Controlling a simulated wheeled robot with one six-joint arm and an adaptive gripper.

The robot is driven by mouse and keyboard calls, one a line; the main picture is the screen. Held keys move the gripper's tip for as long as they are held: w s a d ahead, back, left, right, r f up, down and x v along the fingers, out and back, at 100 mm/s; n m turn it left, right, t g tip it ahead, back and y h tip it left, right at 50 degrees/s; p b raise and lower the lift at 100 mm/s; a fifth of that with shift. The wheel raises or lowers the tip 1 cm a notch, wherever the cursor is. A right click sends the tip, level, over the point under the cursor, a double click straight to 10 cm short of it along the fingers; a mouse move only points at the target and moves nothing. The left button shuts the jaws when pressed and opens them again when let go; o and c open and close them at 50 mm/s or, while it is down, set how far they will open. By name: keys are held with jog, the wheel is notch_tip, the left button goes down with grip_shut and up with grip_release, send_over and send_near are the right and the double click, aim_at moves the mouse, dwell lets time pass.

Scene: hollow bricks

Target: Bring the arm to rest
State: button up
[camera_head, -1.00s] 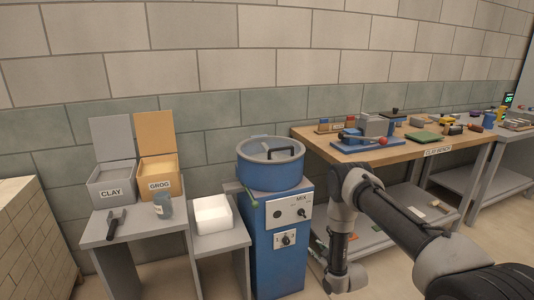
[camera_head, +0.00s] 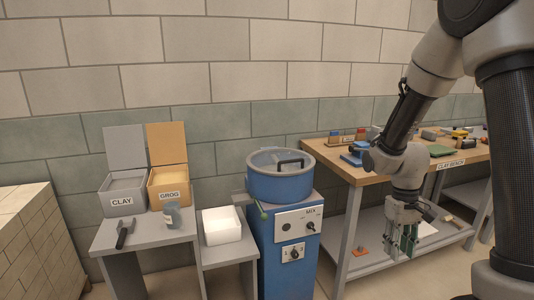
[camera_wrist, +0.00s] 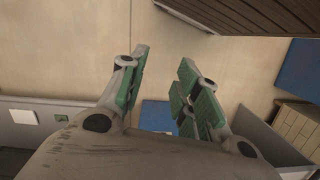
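My gripper (camera_head: 402,242) hangs pointing down from my arm at the right of the head view, in front of the bench's lower shelf. In the wrist view my gripper (camera_wrist: 160,85) shows its two green-padded fingers apart. Nothing is between them. The arm is folded up, with its elbow high at the top right of the head view. It hides part of the bench.
The clay bench (camera_head: 335,160) stands at the right, with tools on top. The blue mixer (camera_head: 282,190) with its lid on stands left of it. Further left are a white tub (camera_head: 221,226), the clay box (camera_head: 124,193), the grog box (camera_head: 168,182), a jar (camera_head: 172,215) and a scoop (camera_head: 124,233).

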jog(key=s+r+t, duration=0.3)
jog(key=s+r, duration=0.4)
jog(key=r, duration=0.4)
jog(key=s+d+r+m+t, duration=0.1)
jog(key=s+r+t, duration=0.2)
jog(key=s+r, duration=0.4)
notch_tip(320, 180, up, 4)
jog(key=shift+s+r, duration=0.1)
jog(key=shift+s, duration=0.1)
